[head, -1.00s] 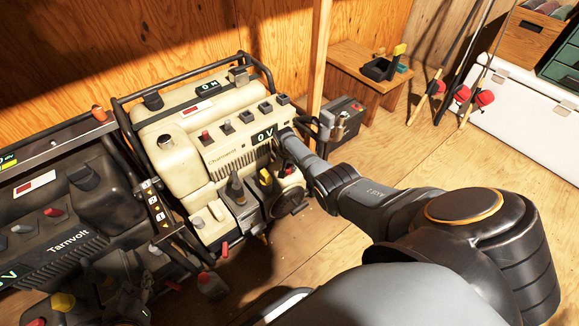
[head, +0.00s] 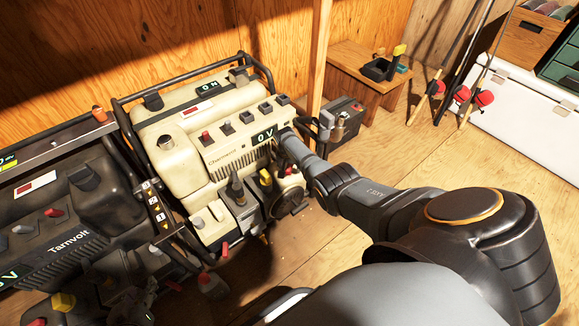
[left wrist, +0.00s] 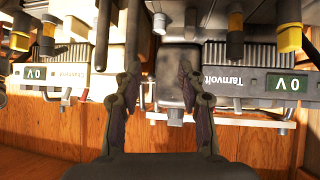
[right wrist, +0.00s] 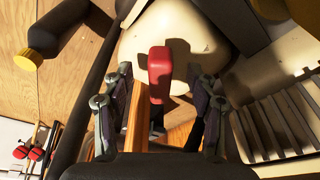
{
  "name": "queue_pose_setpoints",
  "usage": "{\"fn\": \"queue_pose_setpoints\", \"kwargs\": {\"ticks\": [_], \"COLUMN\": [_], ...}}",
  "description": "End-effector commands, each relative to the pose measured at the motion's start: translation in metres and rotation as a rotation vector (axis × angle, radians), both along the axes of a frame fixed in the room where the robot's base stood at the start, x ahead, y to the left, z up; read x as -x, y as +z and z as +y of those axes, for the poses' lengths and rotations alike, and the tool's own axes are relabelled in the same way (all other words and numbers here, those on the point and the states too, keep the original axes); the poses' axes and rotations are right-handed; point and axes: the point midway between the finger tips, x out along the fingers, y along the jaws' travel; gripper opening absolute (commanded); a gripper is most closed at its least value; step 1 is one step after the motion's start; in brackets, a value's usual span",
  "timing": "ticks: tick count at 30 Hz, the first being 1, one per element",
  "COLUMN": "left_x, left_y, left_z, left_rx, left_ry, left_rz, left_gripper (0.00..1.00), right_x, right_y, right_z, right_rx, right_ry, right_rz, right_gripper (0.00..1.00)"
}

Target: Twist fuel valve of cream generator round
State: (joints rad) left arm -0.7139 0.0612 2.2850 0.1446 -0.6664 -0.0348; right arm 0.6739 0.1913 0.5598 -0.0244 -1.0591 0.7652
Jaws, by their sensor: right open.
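The cream generator (head: 168,170) stands by the plywood wall, its display reading 0 V. In the right wrist view a red lever (right wrist: 160,72) on a dark stem stands in front of a rounded cream part (right wrist: 190,38). It looks like the fuel valve. My right gripper (right wrist: 163,84) is open, with its fingers on either side of the lever and no clear contact. In the head view my right arm largely hides this gripper. My left gripper (left wrist: 160,68) is open, facing the generators, with nothing clearly held.
A dark Tarnvolt generator (head: 85,225) stands close at the left. A black cylinder with a yellow cap (right wrist: 45,38) and pale fins (right wrist: 285,120) flank the right gripper. A wooden bench (head: 365,60), fishing rods (head: 442,80) and a white cooler (head: 530,115) are farther back. Floor at right is clear.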

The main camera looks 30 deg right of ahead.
Motion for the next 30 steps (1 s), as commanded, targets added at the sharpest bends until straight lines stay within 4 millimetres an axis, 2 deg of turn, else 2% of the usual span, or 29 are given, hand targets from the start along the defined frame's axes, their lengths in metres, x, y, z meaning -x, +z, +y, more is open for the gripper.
{"fn": "queue_pose_setpoints", "kwargs": {"ticks": [24, 29, 30], "left_x": [0.078, 0.096, 0.096], "left_y": [-0.054, -0.061, -0.052], "left_z": [-0.005, -0.006, -0.005], "left_rx": [0.004, 0.005, -0.001], "left_ry": [-0.033, -0.04, -0.042], "left_rz": [0.401, 0.48, 0.498], "left_gripper": [0.4, 0.4, 0.4], "right_x": [0.0, 0.0, -0.001], "right_y": [0.019, 0.022, 0.031], "right_z": [0.0, 0.0, 0.0], "right_rx": [0.0, 0.0, 0.0], "right_ry": [0.0, 0.0, 0.0], "right_rz": [0.0, 0.0, -0.001], "right_gripper": [0.58, 0.58, 0.58]}}
